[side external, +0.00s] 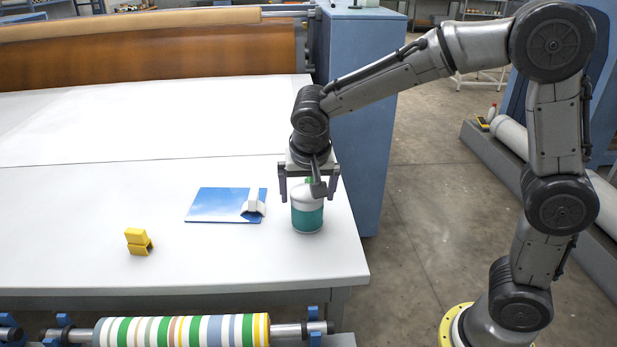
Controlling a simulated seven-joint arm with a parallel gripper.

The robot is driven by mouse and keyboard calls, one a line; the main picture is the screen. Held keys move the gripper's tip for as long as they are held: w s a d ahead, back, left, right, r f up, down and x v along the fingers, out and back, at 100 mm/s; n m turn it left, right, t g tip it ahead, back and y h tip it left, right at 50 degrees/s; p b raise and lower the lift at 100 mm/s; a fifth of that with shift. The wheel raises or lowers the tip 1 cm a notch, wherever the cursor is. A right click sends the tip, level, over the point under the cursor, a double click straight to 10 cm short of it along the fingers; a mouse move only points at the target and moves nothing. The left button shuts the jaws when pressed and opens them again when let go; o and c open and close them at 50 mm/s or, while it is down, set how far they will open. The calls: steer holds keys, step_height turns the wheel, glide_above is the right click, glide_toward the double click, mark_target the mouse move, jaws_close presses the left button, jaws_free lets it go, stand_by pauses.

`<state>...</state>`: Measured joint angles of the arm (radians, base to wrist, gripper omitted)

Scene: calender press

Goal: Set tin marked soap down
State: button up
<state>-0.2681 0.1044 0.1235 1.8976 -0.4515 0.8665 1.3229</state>
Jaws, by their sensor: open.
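A tin (307,217) with a teal lower band, a white upper part and a bit of green at its top stands upright on the white table (130,195), near its right edge. Any marking on it is too small to read. My gripper (309,195) is directly above the tin, pointing down. Its fingers are apart, one on each side of the tin's upper part. I cannot tell whether they touch it. Part of the tin's top is hidden behind the gripper.
A blue sheet (212,205) with a white object (253,205) on it lies left of the tin. A yellow block (138,241) is farther left. A striped roller (185,330) runs along the front. A blue cabinet (362,130) stands behind right. The table's back is clear.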

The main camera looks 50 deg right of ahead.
steer(key=v, duration=0.5)
steer(key=shift+a+r, duration=0.1)
steer(key=shift+r, duration=0.25)
steer(key=s+d+n+t+y, duration=0.1)
steer(key=s+n, duration=0.3)
steer(key=s, duration=0.7)
steer(key=s+d+n+t+y, duration=0.1)
steer(key=s+d+n, duration=0.3)
steer(key=s, duration=0.7)
steer(key=shift+f+n+y, duration=0.35)
steer(key=shift+n+y, duration=0.15)
steer(key=shift+y, duration=0.1)
